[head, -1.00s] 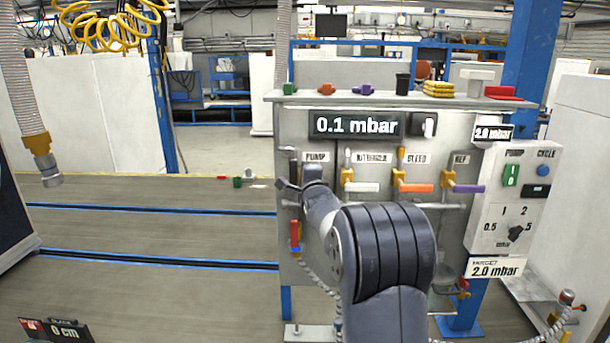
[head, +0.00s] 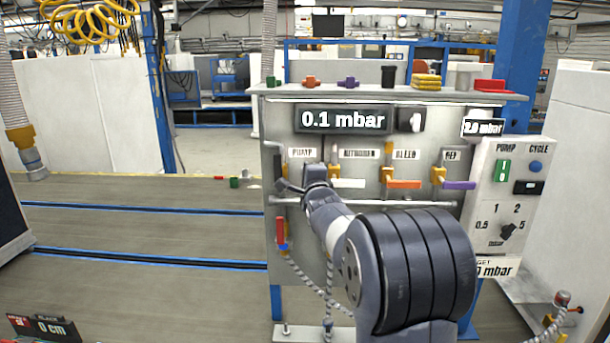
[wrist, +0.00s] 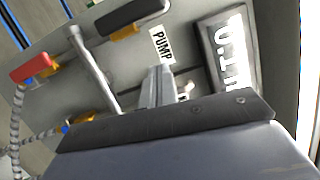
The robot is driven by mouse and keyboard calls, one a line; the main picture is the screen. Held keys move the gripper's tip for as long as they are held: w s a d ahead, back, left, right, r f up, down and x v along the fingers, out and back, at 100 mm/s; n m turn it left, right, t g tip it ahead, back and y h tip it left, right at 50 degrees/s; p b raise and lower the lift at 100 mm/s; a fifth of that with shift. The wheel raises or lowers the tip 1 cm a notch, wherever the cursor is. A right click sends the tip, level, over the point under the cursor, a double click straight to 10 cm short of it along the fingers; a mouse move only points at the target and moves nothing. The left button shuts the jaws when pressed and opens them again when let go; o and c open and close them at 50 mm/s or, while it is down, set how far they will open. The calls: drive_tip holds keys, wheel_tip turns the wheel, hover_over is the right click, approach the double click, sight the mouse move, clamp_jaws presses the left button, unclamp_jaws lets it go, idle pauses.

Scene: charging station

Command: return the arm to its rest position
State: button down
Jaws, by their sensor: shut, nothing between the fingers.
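My gripper (head: 288,187) is at the left part of the grey valve panel (head: 285,225), below the PUMP label (head: 302,153). Its fingers are shut and empty. In the wrist view the closed grey fingers (wrist: 158,86) point at the panel beside the PUMP label. The black PUMP handle (wrist: 135,14) is apart from them. My arm is stretched forward from the bottom right of the head view. In the head view it hides part of the lower panel. Whether the fingertips touch the panel I cannot tell.
A white handle (head: 348,183), an orange handle (head: 404,184) and a purple handle (head: 458,185) stick out of the panel. A red handle (head: 281,231) is at its left edge. A control box (head: 490,210) is on the right.

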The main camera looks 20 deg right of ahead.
drive_tip(key=shift+s+a+b, duration=0.15)
drive_tip(key=shift+s+b, duration=0.05)
drive_tip(key=shift+s, duration=0.75)
drive_tip(key=shift+s+a+b, duration=0.2)
drive_tip(key=shift+s+b, duration=0.05)
drive_tip(key=shift+s, duration=0.75)
drive_tip(key=shift+s+a+b, duration=0.15)
drive_tip(key=shift+s+b, duration=0.05)
drive_tip(key=shift+s, duration=0.75)
drive_tip(key=shift+w, duration=0.1)
